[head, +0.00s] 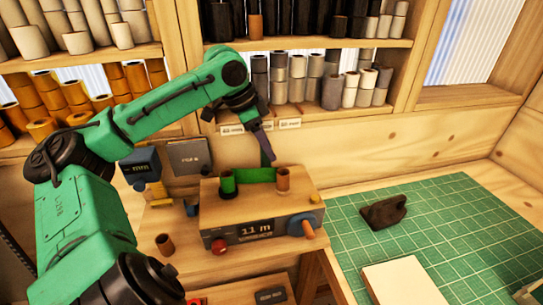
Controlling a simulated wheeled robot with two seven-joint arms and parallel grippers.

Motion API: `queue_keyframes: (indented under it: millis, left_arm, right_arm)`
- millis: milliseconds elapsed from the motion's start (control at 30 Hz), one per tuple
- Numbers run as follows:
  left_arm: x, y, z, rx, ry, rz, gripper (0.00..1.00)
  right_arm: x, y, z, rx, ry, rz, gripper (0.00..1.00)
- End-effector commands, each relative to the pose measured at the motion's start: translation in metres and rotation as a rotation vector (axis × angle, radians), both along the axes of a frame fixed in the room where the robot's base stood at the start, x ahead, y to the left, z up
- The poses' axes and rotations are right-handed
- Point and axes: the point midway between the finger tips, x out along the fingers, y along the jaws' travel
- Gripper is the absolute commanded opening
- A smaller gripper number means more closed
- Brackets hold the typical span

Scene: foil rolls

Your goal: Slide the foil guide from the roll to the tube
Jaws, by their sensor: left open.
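A wooden winding box (262,215) with an "11 m" display stands on the bench. On its top, a green foil roll (228,184) stands upright at the left and a brown tube (283,180) stands upright at the right. A band of green foil (255,176) spans between them. My left gripper (266,158) is open and points down just behind and above the band, nearer the tube. I cannot make out a separate foil guide; it may be hidden or too small to tell. My right gripper is not in view.
A red knob (219,246) and an orange handle (307,229) stick out of the box front. A loose brown tube (165,244) stands on the bench at left. A green cutting mat (440,215) holds a dark tool (384,212) and a pale block (408,284). Shelves of rolls stand behind.

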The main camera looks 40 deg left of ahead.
Motion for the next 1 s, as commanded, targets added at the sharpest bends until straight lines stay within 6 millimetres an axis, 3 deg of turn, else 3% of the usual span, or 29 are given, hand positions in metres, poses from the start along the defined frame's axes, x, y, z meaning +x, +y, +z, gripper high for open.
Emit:
queue_keyframes:
  millis: [200,400,1000]
  left_arm:
    - [-0.020,0.015,0.066,0.004,-0.002,0.004,0.57]
    - [-0.031,0.023,0.098,0.003,-0.001,0.002,0.57]
    - [-0.033,0.023,0.101,0.002,0.000,-0.001,0.57]
  right_arm:
    - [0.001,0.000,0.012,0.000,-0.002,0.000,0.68]
    - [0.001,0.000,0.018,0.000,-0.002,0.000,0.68]
    - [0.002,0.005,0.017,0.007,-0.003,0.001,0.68]
